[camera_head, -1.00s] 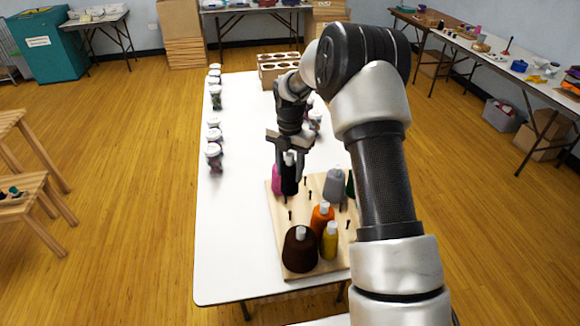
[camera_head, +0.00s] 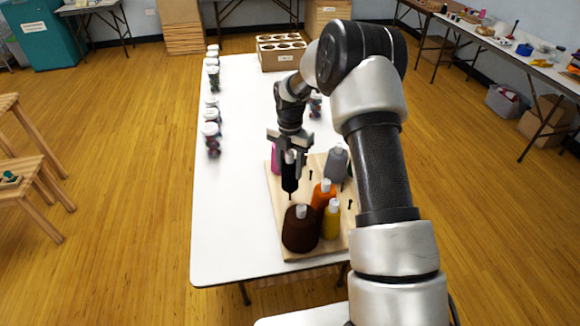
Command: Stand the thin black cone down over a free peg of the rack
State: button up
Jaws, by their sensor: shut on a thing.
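My gripper (camera_head: 289,152) is shut on the thin black cone (camera_head: 290,178), gripping it near its white tip. The cone is upright over the left part of the wooden rack (camera_head: 273,212). A bare dark peg (camera_head: 290,196) shows right at the cone's lower end; I cannot tell whether the cone is above it, around it or behind it. Other bare pegs stand mid-rack (camera_head: 311,175) and at the right (camera_head: 350,204). A pink cone (camera_head: 275,160) is partly hidden behind the black one.
Brown (camera_head: 300,232), orange (camera_head: 321,195), yellow (camera_head: 331,220) and grey (camera_head: 336,163) cones stand on the rack. Several jars (camera_head: 213,145) line the white table's left side. A cardboard box with holes (camera_head: 281,59) is at the far end. The table's left middle is clear.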

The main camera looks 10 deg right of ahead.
aim_at(290, 181)
jog(key=shift+f, duration=0.15)
jog(key=shift+f+b, duration=1.7)
jog(key=shift+f, duration=1)
jog(key=shift+f, duration=0.25)
jog(key=o, duration=1.1)
jog(key=shift+o, duration=0.2)
jog(key=shift+r, duration=0.1)
